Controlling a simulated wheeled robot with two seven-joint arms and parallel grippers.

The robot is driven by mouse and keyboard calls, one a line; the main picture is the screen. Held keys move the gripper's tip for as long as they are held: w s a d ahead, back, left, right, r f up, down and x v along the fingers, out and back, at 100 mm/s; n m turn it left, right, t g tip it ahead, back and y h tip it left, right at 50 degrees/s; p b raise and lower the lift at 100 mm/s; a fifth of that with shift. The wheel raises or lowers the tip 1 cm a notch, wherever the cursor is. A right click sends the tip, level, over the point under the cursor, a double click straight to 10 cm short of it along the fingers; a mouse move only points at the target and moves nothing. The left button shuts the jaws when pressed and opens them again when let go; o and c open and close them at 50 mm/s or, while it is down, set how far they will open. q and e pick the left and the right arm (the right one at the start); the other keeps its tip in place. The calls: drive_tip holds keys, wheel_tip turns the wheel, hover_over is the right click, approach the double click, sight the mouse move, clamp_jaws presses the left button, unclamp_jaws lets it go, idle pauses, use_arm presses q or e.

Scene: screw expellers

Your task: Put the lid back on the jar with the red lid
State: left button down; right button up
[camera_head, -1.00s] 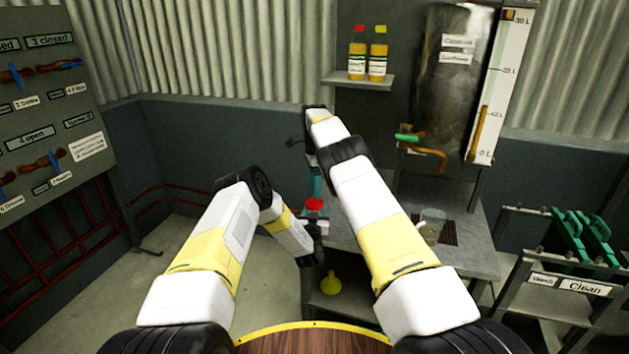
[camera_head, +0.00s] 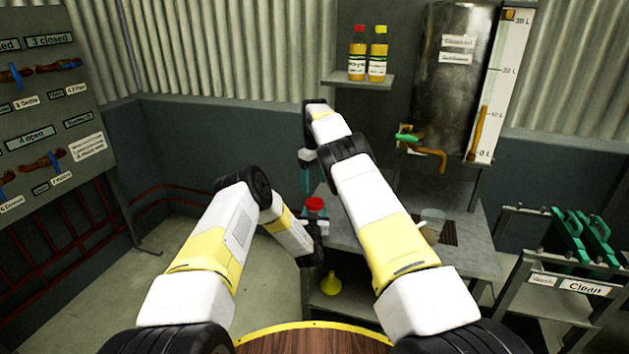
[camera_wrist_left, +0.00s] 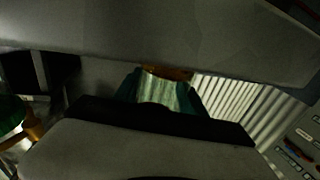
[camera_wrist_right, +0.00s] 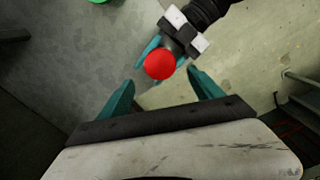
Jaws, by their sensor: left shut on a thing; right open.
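The red lid (camera_head: 315,204) sits on top of the jar that my left gripper (camera_head: 316,222) holds upright in front of the bench. The jar body is mostly hidden in the head view; in the left wrist view the jar (camera_wrist_left: 165,92) shows as a pale, see-through shape between the teal fingers. My left gripper is shut on the jar. My right gripper (camera_head: 307,186) is open and empty, pointing down, above the lid and apart from it. In the right wrist view the red lid (camera_wrist_right: 159,65) lies ahead, between the open fingers. Its exact seating on the rim cannot be told.
The metal bench (camera_head: 470,252) holds a clear beaker (camera_head: 432,220) near a drain grate. A yellow funnel (camera_head: 331,284) is below. Two bottles stand on a wall shelf (camera_head: 358,82). A tank (camera_head: 455,90) with a tap is behind. A rack (camera_head: 560,300) stands right.

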sight(314, 202)
drive_tip(key=n, duration=0.4)
drive_tip(key=shift+r, duration=0.15)
drive_tip(key=shift+f, duration=4)
